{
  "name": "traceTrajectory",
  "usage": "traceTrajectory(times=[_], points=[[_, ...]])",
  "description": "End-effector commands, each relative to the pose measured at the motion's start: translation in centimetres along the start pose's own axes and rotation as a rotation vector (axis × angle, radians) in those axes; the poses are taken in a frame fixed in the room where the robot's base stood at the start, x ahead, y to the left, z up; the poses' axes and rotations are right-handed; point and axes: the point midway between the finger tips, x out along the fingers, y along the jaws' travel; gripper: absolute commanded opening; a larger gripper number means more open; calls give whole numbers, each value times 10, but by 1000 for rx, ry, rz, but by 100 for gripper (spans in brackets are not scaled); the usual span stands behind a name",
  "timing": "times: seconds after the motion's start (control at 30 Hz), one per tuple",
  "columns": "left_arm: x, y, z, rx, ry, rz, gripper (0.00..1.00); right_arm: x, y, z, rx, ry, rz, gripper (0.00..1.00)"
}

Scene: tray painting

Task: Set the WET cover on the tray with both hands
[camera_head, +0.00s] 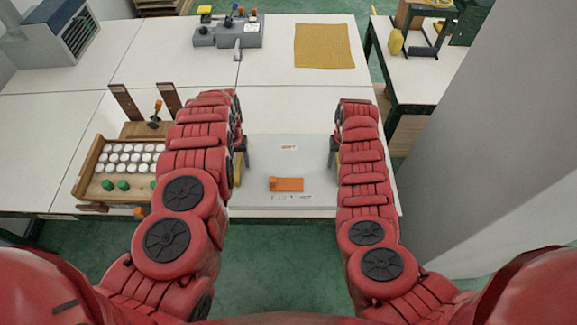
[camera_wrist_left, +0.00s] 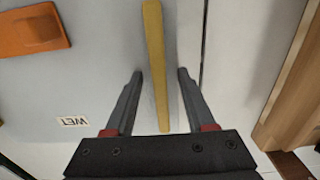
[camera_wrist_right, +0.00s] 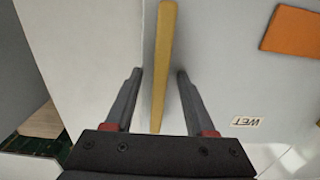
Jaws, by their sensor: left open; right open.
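The WET cover (camera_head: 290,162) is a flat pale grey panel at the front of the table in the head view. Its WET label (camera_wrist_left: 73,121) shows in the left wrist view, and yellow handle bars run along its left (camera_head: 237,170) and right (camera_head: 338,162) sides. My left gripper (camera_wrist_left: 158,75) is open, with the left bar between its fingers. My right gripper (camera_wrist_right: 158,75) is open, with the right bar between its fingers. Neither gripper is closed on a bar. A wooden tray (camera_head: 84,172) with white round pieces and several green ones stands left of the cover, partly hidden by my left arm.
An orange block (camera_head: 287,184) lies on the cover. Two brown upright posts (camera_head: 125,102) stand behind the tray. A yellow-brown cloth (camera_head: 323,46) and a grey device (camera_head: 228,32) are at the back. A large grey surface (camera_head: 480,150) rises at the right.

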Motion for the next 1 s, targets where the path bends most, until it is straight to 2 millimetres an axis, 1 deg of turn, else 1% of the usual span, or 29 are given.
traceTrajectory(times=[0.07,0.1,0.17,0.3,0.4,1.0], points=[[0,0,0,0,0,0,55,0,0,0,0,0,0,55],[0,0,0,0,0,0,51,0,0,0,0,0,0,51],[0,0,0,0,-1,0,41,0,0,0,0,0,0,41],[0,0,0,0,-1,0,15,0,0,0,1,1,0,15],[0,0,0,0,-1,0,0,0,0,0,1,1,0,0],[0,0,1,0,-1,-1,0,0,0,0,1,1,0,0]])
